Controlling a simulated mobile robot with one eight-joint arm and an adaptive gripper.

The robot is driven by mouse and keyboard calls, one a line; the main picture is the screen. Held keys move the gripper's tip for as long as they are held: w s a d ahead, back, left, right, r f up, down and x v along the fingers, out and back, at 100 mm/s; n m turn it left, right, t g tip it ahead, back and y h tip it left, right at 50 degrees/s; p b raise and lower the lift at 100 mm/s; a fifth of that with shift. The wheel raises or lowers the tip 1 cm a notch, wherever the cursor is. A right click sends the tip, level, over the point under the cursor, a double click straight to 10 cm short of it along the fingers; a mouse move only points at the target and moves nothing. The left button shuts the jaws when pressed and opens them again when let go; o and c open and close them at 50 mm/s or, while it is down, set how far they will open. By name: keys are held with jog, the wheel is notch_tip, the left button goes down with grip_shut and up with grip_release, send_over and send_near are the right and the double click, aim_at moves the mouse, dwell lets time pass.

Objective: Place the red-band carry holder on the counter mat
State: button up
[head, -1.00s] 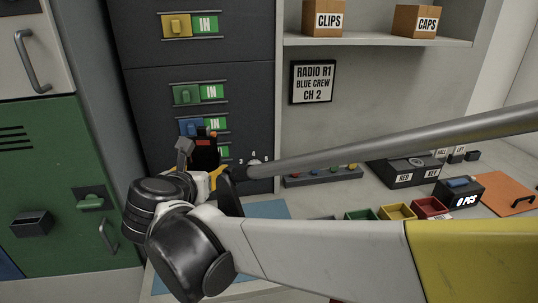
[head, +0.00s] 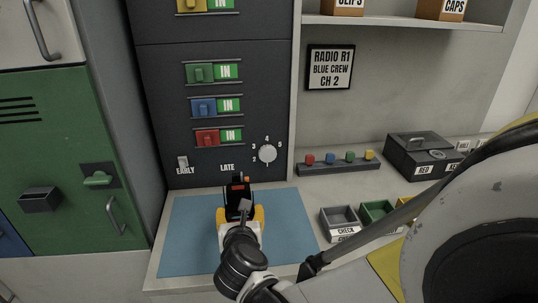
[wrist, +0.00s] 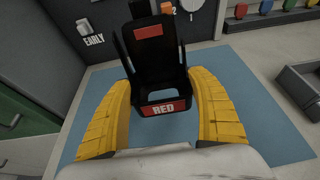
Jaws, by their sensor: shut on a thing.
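The red-band carry holder (head: 237,191) is black with a red band, and its front label reads RED in the wrist view (wrist: 158,65). My gripper (head: 240,214) is shut on it, with a yellow finger on each side in the wrist view (wrist: 163,105). The holder looks roughly upright over the back middle of the blue counter mat (head: 190,245). The mat also shows around it in the wrist view (wrist: 270,125). Whether the holder's base touches the mat is hidden.
The dark panel (head: 215,140) with switches and a dial (head: 267,153) rises behind the mat. A grey bin (head: 341,217) and a green bin (head: 378,211) stand right of it. A rack of coloured pegs (head: 340,167) lies behind them. Green lockers (head: 65,150) stand left.

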aim_at(237, 211)
jog(key=w, duration=0.1)
jog(key=w+a+f, duration=0.1)
jog(key=w+f+b, duration=0.1)
jog(key=shift+w+a+f, duration=0.1)
jog(key=shift+a, duration=0.15)
jog(key=shift+f+b, duration=1.05)
jog(key=shift+f, duration=0.9)
jog(key=shift+f, duration=0.15)
jog(key=o, duration=1.2)
